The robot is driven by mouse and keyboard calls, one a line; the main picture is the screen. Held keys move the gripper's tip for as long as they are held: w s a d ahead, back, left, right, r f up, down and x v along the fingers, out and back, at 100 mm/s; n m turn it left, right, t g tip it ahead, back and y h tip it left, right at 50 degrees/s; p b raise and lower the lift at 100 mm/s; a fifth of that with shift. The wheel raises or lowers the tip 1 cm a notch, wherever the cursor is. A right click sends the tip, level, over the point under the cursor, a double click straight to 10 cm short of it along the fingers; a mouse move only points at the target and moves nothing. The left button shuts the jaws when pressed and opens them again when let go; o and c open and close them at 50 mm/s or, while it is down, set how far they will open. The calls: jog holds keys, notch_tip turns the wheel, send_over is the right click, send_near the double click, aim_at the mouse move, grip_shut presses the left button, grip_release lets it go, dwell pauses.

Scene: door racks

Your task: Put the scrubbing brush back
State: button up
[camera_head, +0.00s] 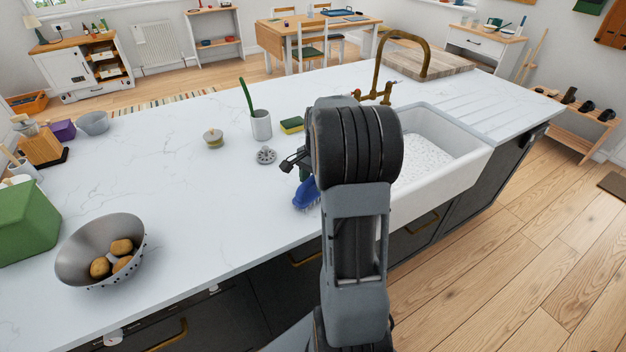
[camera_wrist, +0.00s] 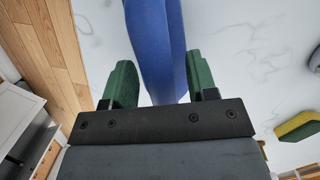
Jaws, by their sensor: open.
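The blue scrubbing brush (camera_head: 306,194) lies on the white worktop beside the sink in the head view, partly hidden by my arm. In the wrist view its blue handle (camera_wrist: 157,50) runs between the two green fingers of my gripper (camera_wrist: 160,85). The fingers are open, with a gap on each side of the handle. In the head view my gripper (camera_head: 297,163) is just above the brush, mostly hidden behind my arm. A white cup (camera_head: 261,126) holding a green-handled tool stands farther back on the worktop.
A yellow-green sponge (camera_head: 291,125), a metal drain strainer (camera_head: 266,156) and a small round wooden-topped item (camera_head: 213,138) are near the brush. The white sink (camera_head: 452,165) is to the right. A colander (camera_head: 85,247) and a green box (camera_head: 25,222) stand left. The middle worktop is clear.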

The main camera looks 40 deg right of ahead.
jog(key=shift+r, duration=0.1)
notch_tip(320, 180, up, 11)
jog(key=d, duration=0.2)
jog(key=s+a+r+n+t+h, duration=0.1)
jog(key=s+a+n, duration=0.1)
jog(key=a+n, duration=0.35)
jog(key=s+a+r+n+t+h, duration=0.1)
jog(key=s+a+n, duration=0.1)
jog(key=a, duration=0.6)
jog(key=s+a+f+n+t, duration=0.2)
jog(key=s+a+f+n, duration=0.3)
jog(key=s+a+n, duration=0.2)
jog(key=shift+s+a+n+t, duration=0.35)
jog(key=shift+s+a, duration=0.25)
jog(key=shift+a, duration=0.4)
jog(key=shift+f, duration=0.1)
jog(key=shift+c, duration=0.4)
